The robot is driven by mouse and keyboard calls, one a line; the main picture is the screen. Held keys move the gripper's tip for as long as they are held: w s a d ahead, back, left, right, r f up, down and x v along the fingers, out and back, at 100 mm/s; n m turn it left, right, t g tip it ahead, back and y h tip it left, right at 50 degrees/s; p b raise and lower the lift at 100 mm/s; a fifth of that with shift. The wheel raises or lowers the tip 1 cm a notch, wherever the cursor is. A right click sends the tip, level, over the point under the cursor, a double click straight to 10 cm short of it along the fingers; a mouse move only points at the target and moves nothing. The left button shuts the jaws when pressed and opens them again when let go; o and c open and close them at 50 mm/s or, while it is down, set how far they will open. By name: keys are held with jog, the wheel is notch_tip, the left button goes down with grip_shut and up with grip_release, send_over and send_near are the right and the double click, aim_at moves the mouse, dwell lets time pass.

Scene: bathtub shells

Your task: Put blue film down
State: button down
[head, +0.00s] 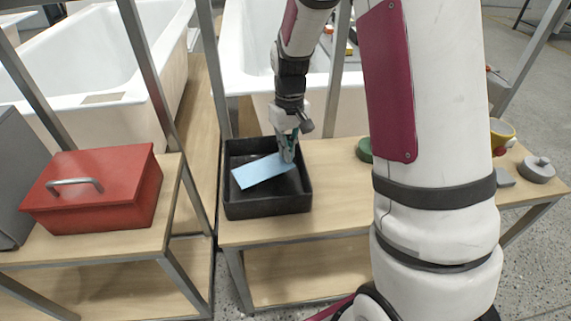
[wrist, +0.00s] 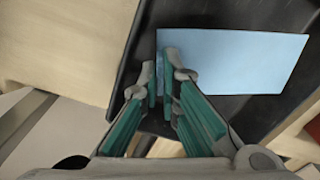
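The blue film (head: 262,171) is a flat light-blue rectangle inside the black tray (head: 268,208). It lies at an angle across the tray in the head view. My gripper (head: 288,153) points down into the tray at the film's right end. In the wrist view the film (wrist: 240,60) shows its broad face over the tray's dark floor (wrist: 225,110). My gripper's fingertips (wrist: 162,75) are at its left edge, with a narrow gap between them. One finger overlaps the film and the other is just beside its edge. Whether they touch it cannot be told.
A red toolbox (head: 98,188) stands on the left table. Right of the tray, the wooden tabletop (head: 335,180) is clear up to a green round object (head: 364,150). A yellow cup (head: 502,133) and a grey round part (head: 537,168) lie farther right. White bathtub shells (head: 75,60) stand behind.

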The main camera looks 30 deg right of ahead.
jog(key=shift+f+b, duration=0.5)
jog(key=shift+f, duration=1.5)
jog(key=shift+r, duration=0.1)
jog(key=c, duration=2.2)
grip_release()
jog(key=shift+f, duration=0.2)
jog(key=shift+o, duration=0.6)
jog(key=shift+r, duration=0.1)
